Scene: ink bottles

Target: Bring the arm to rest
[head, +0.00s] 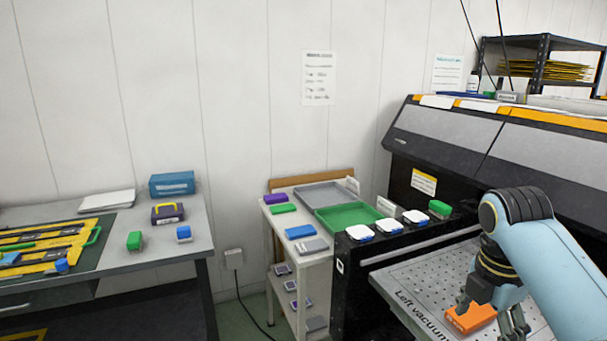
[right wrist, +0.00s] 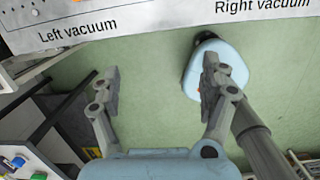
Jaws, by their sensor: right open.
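My right arm comes in from the right in the head view. Its gripper (head: 492,322) points down over the front of the perforated bed (head: 418,285) marked "Left vacuum", just beside an orange block (head: 471,319) in the picture. In the right wrist view the gripper (right wrist: 160,85) is open, with its two fingers wide apart and nothing between them. Green floor shows below the fingers, and the bed's edge (right wrist: 130,24) with both vacuum labels runs across the top. My left gripper is in neither view.
The black printer (head: 440,150) stands behind the bed. White-topped items (head: 388,227) and a green bottle (head: 440,208) sit on its left ledge. A white shelf cart (head: 300,262) with a green tray (head: 345,217) stands left of it. A workbench (head: 160,248) is at far left.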

